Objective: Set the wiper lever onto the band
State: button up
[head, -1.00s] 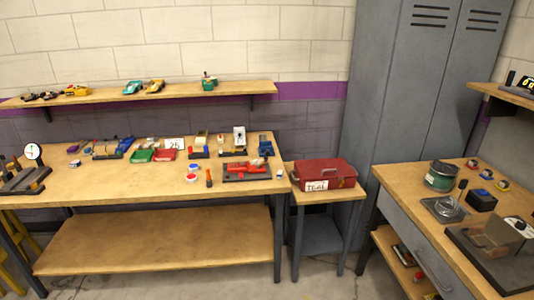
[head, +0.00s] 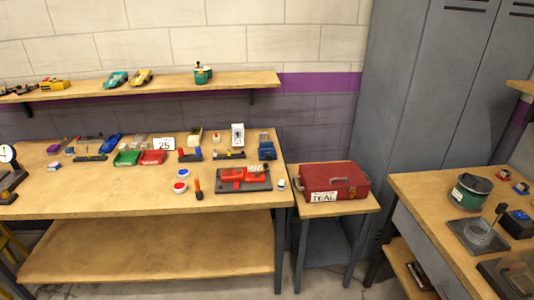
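My gripper is not in the head view. On the left workbench, a dark tray (head: 256,186) near the right end holds a red piece (head: 243,175) with a small pale part by it. The wiper lever and the band are too small to tell apart at this distance. I cannot tell whether they belong to the red piece on the tray. Nothing is seen touching the tray from above.
A red toolbox (head: 347,180) labelled TEAL stands on a small side table. A right bench (head: 425,190) holds a green tin (head: 470,190).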

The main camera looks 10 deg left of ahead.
aim_at(265, 165)
jog(key=i, duration=0.7)
jog(key=u, duration=4.6)
jog(key=i, duration=0.15)
jog(key=z, duration=2.45)
jog(key=i, duration=0.6)
jog(key=u, duration=0.1)
